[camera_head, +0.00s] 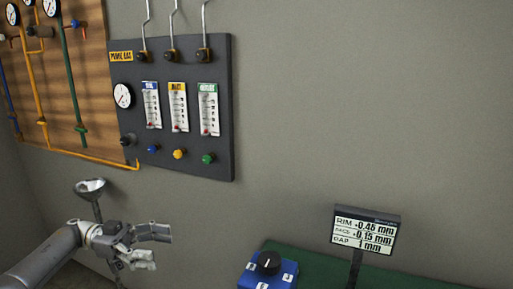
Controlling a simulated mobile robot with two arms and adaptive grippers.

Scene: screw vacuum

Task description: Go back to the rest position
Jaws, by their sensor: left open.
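My left gripper (152,244) shows at the lower left, on the end of an arm that comes in from the left edge. Its two fingers point right, are spread apart and hold nothing. It is in front of the grey wall, left of the blue box and apart from it. My right gripper is not in this view.
A dark gauge panel (222,100) hangs on the wall beside a wooden board (75,95) with pipes. A metal funnel (90,187) stands behind my left arm. A blue box (255,280) with a black knob and a display (366,231) stand by a green surface (425,280).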

